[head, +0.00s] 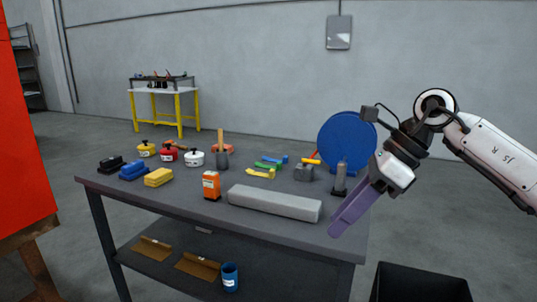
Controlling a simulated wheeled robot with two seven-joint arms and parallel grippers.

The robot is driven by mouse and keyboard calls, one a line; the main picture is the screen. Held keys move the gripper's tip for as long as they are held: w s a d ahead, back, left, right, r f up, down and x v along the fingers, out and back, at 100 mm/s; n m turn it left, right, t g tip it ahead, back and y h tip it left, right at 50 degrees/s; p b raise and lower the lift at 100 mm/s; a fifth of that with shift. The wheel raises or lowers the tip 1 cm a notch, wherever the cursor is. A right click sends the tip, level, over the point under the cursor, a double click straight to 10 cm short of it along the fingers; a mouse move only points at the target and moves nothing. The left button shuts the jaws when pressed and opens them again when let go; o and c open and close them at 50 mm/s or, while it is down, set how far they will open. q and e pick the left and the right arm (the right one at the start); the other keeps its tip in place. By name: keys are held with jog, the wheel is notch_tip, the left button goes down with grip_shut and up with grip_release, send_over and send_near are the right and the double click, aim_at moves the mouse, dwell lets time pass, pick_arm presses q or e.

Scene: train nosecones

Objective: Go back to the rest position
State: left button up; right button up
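My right arm comes in from the right, and its gripper (350,210) hangs above the right front edge of the grey table (185,203). Its long purple fingers point down and to the left. They overlap in this view, so I cannot tell whether they are open or shut. I see no separate object in them. My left gripper is not in view.
The table holds a grey bar (275,202), an orange box (211,185), a blue disc (346,142), a yellow block (158,177) and small pots. A black bin (420,284) stands at lower right. A red panel (22,140) is at left.

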jog(key=s+a+f+m+t+y, duration=0.1)
jog(key=s+a+f+m+y, duration=0.1)
jog(key=s+a+m+y, duration=0.45)
jog(key=s+a+f+m+t+y, duration=0.15)
jog(key=a+m+y, duration=0.25)
jog(key=a+y, duration=0.55)
jog(key=d+f+m+t+h, duration=0.6)
jog(key=f+m+h, duration=0.2)
jog(key=f+m, duration=0.55)
jog(key=d+f+m+t+h, duration=0.55)
jog(key=f+m+h, duration=0.35)
jog(key=m, duration=0.7)
jog(key=s+d+f+m+g+h, duration=0.1)
jog(key=s+d+f+m+g, duration=0.2)
jog(key=s+f, duration=0.5)
jog(key=s+d+f+m+g+h, duration=0.1)
jog(key=s+d+f+m+g, duration=0.2)
jog(key=s+f, duration=0.6)
jog(key=shift+s+d+f+m+h, duration=0.15)
jog(key=shift+s+d+m+h, duration=0.2)
jog(key=shift+s+m, duration=0.65)
